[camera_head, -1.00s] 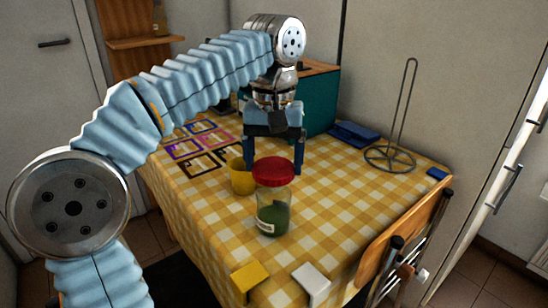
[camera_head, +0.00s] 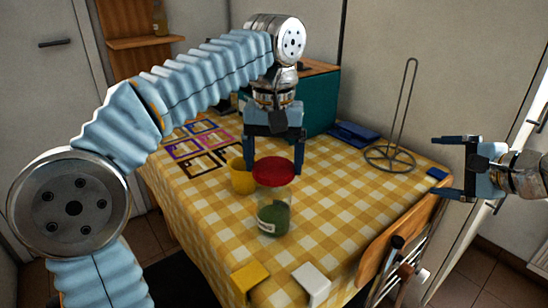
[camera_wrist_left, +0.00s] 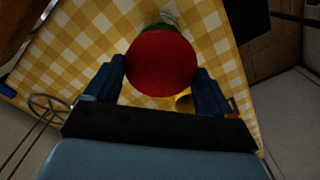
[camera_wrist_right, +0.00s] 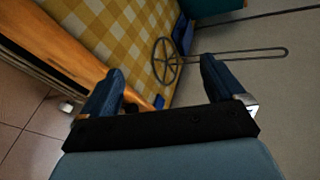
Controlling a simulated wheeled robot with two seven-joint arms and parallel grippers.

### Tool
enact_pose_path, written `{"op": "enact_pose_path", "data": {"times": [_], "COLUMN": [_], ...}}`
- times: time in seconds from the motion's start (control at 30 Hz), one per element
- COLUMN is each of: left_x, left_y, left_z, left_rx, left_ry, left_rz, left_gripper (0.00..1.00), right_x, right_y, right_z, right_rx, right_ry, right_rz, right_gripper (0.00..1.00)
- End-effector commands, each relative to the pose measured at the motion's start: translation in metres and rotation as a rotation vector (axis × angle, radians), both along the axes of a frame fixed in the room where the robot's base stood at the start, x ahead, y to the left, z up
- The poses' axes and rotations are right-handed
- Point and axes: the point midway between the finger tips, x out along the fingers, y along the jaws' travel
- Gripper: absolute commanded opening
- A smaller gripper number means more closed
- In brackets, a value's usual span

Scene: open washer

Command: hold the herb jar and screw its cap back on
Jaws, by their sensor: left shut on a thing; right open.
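The herb jar (camera_head: 273,216) is clear glass with green contents and a pale label, upright on the checked tablecloth. The round red cap (camera_head: 273,173) is at the jar's top; I cannot tell whether it is seated or just above the rim. My left gripper (camera_head: 274,168) points down from behind, shut on the red cap. In the left wrist view the cap (camera_wrist_left: 160,62) is between the two fingers and hides most of the jar. My right gripper (camera_head: 437,166) is open and empty at the right, beyond the table edge, its fingers pointing left.
A yellow cup (camera_head: 241,177) stands just left of the jar. A wire stand (camera_head: 390,158) is at the back right, by a blue folded item (camera_head: 353,133). Yellow (camera_head: 250,275) and white (camera_head: 311,281) blocks lie near the front. A wooden chair (camera_head: 398,238) is at the right edge.

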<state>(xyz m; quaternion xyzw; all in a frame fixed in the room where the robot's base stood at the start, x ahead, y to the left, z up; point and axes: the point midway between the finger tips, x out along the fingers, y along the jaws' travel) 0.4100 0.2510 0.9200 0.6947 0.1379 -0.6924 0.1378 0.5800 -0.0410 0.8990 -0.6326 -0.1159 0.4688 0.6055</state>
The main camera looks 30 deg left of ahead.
Motion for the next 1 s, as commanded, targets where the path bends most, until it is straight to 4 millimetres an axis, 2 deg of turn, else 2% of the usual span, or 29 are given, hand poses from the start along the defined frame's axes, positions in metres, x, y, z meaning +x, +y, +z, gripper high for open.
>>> {"op": "enact_pose_path", "data": {"times": [0.03, 0.2, 0.3, 0.4, 0.5, 0.6, 0.83, 1.0], "left_x": [0.0, 0.0, 0.0, 0.0, 0.0, 0.0, 0.0, 0.0], "left_y": [0.0, 0.0, 0.0, 0.0, 0.0, 0.0, 0.0, 0.0], "left_z": [0.0, 0.0, 0.0, 0.0, 0.0, 0.0, 0.0, 0.0], "left_rx": [0.0, 0.0, 0.0, 0.0, 0.0, 0.0, 0.0, 0.0], "left_ry": [0.0, 0.0, 0.0, 0.0, 0.0, 0.0, 0.0, 0.0], "left_rz": [0.0, 0.0, 0.0, 0.0, 0.0, 0.0, 0.0, 0.0], "left_gripper": [0.55, 0.55, 0.55, 0.55, 0.55, 0.55, 0.55, 0.55], "right_x": [-0.012, -0.056, -0.084, -0.11, -0.128, -0.138, -0.149, -0.158], "right_y": [0.027, 0.106, 0.144, 0.172, 0.19, 0.2, 0.218, 0.243], "right_z": [0.0, -0.038, -0.052, -0.062, -0.066, -0.069, -0.073, -0.08], "right_rx": [0.039, 0.225, 0.296, 0.336, 0.355, 0.365, 0.367, 0.365], "right_ry": [0.048, 0.489, 0.742, 0.956, 1.114, 1.207, 1.25, 1.247], "right_rz": [0.052, 0.19, 0.256, 0.308, 0.341, 0.359, 0.368, 0.368], "right_gripper": [0.96, 0.96, 0.96, 0.96, 0.96, 0.96, 0.96, 0.96]}}
